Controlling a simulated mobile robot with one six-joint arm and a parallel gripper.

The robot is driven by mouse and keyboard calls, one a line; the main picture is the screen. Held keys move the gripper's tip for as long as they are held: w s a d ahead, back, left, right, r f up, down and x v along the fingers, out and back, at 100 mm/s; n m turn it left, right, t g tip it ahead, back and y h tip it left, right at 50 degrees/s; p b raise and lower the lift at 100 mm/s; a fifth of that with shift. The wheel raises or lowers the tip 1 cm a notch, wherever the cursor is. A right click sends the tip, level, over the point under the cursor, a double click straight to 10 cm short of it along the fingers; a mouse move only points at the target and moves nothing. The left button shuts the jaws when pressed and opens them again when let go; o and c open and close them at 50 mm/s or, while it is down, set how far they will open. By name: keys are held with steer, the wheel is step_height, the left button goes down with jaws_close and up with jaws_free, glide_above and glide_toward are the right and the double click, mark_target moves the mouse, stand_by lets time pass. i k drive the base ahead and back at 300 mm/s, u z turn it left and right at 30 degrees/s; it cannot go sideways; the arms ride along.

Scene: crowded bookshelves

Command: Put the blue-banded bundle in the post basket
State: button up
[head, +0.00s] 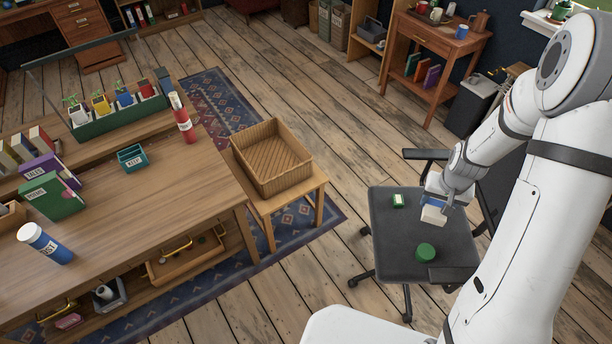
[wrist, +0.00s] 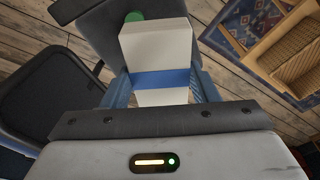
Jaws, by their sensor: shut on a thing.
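My gripper (head: 437,201) is shut on the blue-banded bundle, a pale block (head: 432,215) just over the dark chair seat. In the wrist view the bundle (wrist: 156,42) shows its blue band between the two fingers of my gripper (wrist: 165,85). I cannot tell whether the bundle touches the seat. The post basket is probably the empty woven basket (head: 254,172) on a small wooden stand, left of the chair. Part of it also shows at the upper right of the wrist view (wrist: 268,58).
The chair seat (head: 385,225) also holds a green round thing (head: 426,251) and a small green-and-white block (head: 398,200). The chair's armrests (head: 427,154) rise beside it. A crowded wooden desk (head: 180,190) stands left of the basket. Bare floor lies between basket and chair.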

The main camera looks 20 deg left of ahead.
mark_target(285, 163)
steer(key=k, duration=0.65)
steer(key=u, duration=0.75)
steer(key=i, duration=1)
steer(key=u, duration=0.8)
steer(key=i, duration=1.15)
steer(key=z, duration=0.5)
